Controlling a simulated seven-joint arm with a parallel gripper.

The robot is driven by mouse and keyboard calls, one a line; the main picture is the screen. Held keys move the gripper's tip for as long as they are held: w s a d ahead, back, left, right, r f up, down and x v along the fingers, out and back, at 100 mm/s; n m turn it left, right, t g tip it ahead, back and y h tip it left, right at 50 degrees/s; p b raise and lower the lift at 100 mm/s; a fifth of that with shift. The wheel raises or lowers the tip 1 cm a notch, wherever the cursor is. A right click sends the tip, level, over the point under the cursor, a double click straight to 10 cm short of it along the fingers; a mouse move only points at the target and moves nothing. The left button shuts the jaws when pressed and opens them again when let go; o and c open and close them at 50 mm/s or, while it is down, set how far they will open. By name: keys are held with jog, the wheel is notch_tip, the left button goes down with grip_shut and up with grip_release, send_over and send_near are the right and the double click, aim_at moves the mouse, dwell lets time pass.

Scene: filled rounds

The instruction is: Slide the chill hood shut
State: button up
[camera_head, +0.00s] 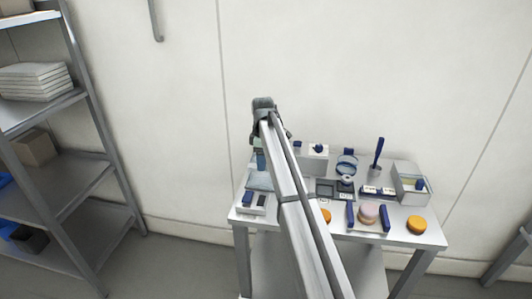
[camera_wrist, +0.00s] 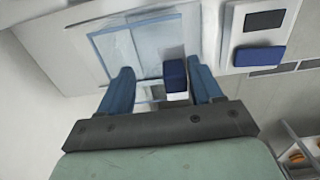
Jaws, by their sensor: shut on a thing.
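The chill hood (camera_wrist: 122,42) is a clear, light-blue-edged pane over a pale box in the wrist view. In the head view its pale-blue surface (camera_head: 260,181) shows at the left end of the table, partly hidden by my arm. A dark blue block, the hood's handle (camera_wrist: 175,74), stands between the two blue fingers of my gripper (camera_wrist: 163,84). My gripper is shut on this handle, which lies close to the right finger in the picture. In the head view my gripper (camera_head: 260,160) points down at the back left of the table. How far the hood is open is unclear.
A white device (camera_wrist: 262,30) with a dark screen and blue block sits beside the hood.

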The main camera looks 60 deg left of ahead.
jog(key=shift+s+d+f, duration=0.25)
jog(key=shift+s+d, duration=0.3)
jog(key=shift+d, duration=0.1)
jog(key=shift+s+d+f, duration=0.25)
jog(key=shift+s+d, duration=0.3)
jog(key=shift+d, duration=0.05)
jog(key=o, duration=0.9)
jog(key=shift+o, duration=0.2)
jog(key=shift+r, duration=0.1)
jog(key=shift+a+r, duration=0.2)
jog(key=shift+r, duration=3.45)
